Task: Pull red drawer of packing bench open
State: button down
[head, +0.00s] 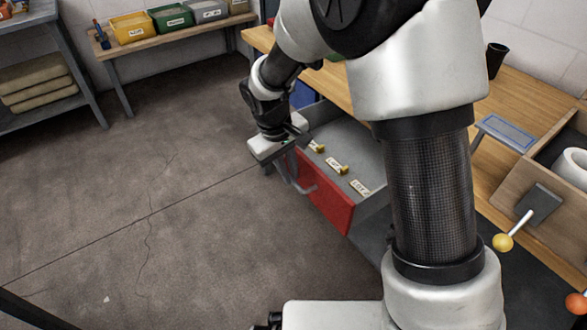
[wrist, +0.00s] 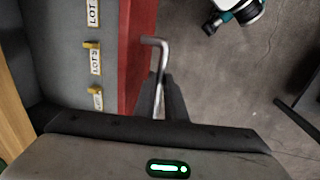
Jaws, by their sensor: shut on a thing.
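The red drawer (head: 328,203) of the packing bench (head: 336,72) stands pulled out, and its grey inside shows in the head view. Its red front (wrist: 136,50) also shows in the wrist view. A bent grey bar handle (head: 307,189) sticks out from the front; it also shows in the wrist view (wrist: 162,62). My gripper (head: 289,174) is at the left part of the handle and shut on it. The exact contact is partly hidden by the gripper's own body.
Yellow-tagged lot labels (head: 336,166) lie inside the drawer. A wooden box (head: 542,165) stands on the bench at right, near a lever with a yellow knob (head: 502,243). Shelving (head: 45,90) stands at far left. The concrete floor (head: 130,215) before the drawer is clear.

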jog(key=c, duration=1.8)
grip_release()
jog(key=shift+r, duration=0.15)
notch_tip(320, 180, up, 17)
jog(key=s+a+p, duration=0.2)
jog(key=p, duration=0.2)
jog(key=shift+a, duration=0.35)
jog(key=s+d+r+m+t+y, duration=0.1)
jog(key=s+d+r+m, duration=0.15)
jog(key=d+r, duration=0.2)
jog(key=s+d+r+m, duration=0.1)
jog(key=s+d+r, duration=0.2)
jog(key=d, duration=0.3)
jog(key=s+d+r+m+t, duration=0.1)
jog(key=s+d+m+t, duration=0.25)
jog(key=s+d, duration=0.7)
notch_tip(320, 180, up, 18)
jog(key=s+a+p, duration=0.2)
jog(key=p, duration=1.6)
jog(key=shift+y, duration=0.4)
